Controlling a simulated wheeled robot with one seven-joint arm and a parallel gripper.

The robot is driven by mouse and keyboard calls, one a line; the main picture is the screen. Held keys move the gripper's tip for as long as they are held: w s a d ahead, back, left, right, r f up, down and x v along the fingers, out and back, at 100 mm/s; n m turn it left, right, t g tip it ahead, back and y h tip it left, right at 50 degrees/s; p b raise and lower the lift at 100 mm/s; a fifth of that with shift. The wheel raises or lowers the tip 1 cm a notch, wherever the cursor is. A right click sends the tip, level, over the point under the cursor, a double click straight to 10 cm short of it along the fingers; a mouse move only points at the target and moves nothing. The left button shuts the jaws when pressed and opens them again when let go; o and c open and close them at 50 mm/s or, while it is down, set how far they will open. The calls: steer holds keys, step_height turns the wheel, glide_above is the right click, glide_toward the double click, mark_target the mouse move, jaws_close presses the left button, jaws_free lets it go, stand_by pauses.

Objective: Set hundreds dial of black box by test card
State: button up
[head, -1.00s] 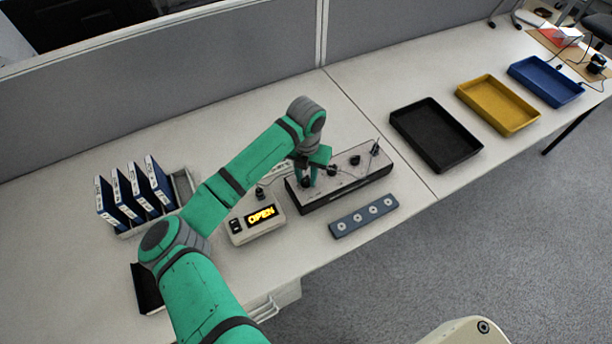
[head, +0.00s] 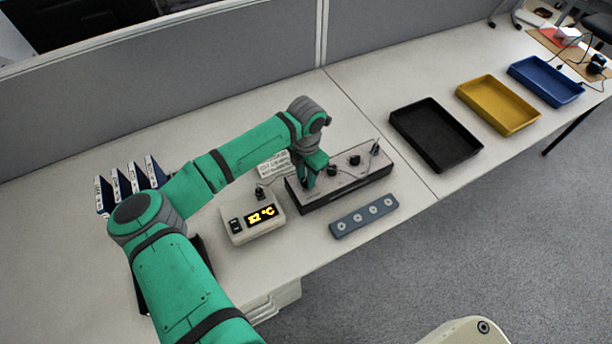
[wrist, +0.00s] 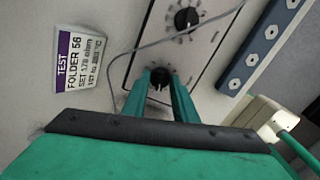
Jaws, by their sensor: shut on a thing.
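The black box (head: 345,190) has a pale top with a row of black dials. My gripper (head: 308,182) is at the box's left end in the head view. In the wrist view its two green fingers (wrist: 160,80) are shut on a black dial (wrist: 160,75), whose pointer and scale are mostly hidden. A second dial (wrist: 186,18) with marks around it is clear of the fingers. The test card (wrist: 82,60) has a purple "TEST" strip and reads "FOLDER 56", then a "SET" line in ohm that is too small to read surely. It also shows in the head view (head: 272,165).
A meter (head: 252,217) with a yellow display, roughly "12 °C", stands left of the box. A blue-grey strip with round sockets (head: 364,216) lies in front. Black (head: 436,158), yellow and blue trays are at right. Blue folders (head: 130,180) stand at left.

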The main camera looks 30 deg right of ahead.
steer(key=o, duration=1)
steer(key=shift+o, duration=0.2)
steer(key=shift+r, duration=0.15)
step_height(320, 180, up, 11)
steer(key=shift+f, duration=0.2)
